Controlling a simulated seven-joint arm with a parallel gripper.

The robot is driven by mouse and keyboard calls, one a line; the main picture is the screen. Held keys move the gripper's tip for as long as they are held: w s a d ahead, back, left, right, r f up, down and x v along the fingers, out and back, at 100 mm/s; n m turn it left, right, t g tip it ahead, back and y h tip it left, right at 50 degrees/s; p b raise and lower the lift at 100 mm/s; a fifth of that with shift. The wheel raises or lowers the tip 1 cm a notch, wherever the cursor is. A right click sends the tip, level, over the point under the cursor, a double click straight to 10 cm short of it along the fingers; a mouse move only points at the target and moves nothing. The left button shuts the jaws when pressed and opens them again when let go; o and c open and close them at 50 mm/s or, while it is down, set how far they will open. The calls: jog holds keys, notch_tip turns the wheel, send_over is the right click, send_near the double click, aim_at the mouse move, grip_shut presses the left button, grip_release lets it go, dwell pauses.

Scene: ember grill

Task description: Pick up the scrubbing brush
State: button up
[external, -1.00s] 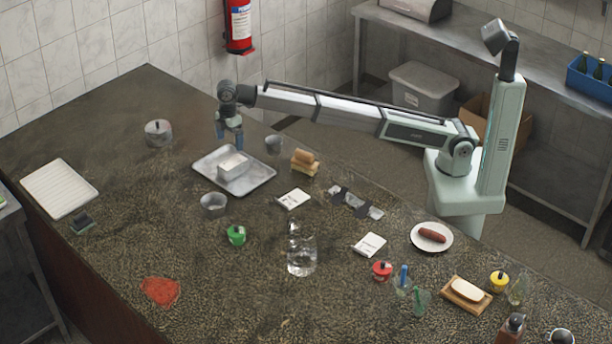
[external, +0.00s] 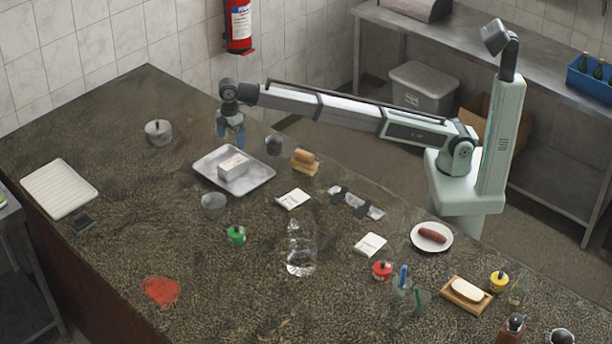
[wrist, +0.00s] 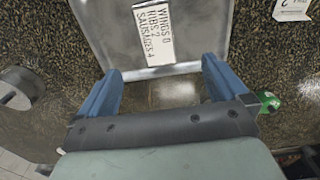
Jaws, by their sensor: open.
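I cannot single out the scrubbing brush for certain. A small brown block-like thing (external: 305,162) to the right of the metal tray could be it. A pale oval piece (external: 467,289) in a wooden holder at the lower right could also be it. My gripper (external: 230,138) hangs above the back edge of the metal tray (external: 258,182), apart from both. In the wrist view my gripper (wrist: 160,70) has its two blue fingers spread, with nothing clearly held between them. A white box with printed words (wrist: 142,40) lies on the tray ahead of them.
The left front counter is largely open.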

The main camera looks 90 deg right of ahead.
jog(key=s, duration=1.1)
jog(key=n, duration=0.1)
send_over(304, 152)
notch_tip(304, 152, down, 3)
jog(key=shift+r, duration=0.1)
jog(key=shift+s+n, duration=0.15)
jog(key=shift+n, duration=0.15)
jog(key=shift+f, duration=3.85)
jog(key=shift+c, duration=0.2)
jog(key=c, duration=0.8)
jog(key=shift+r, duration=0.2)
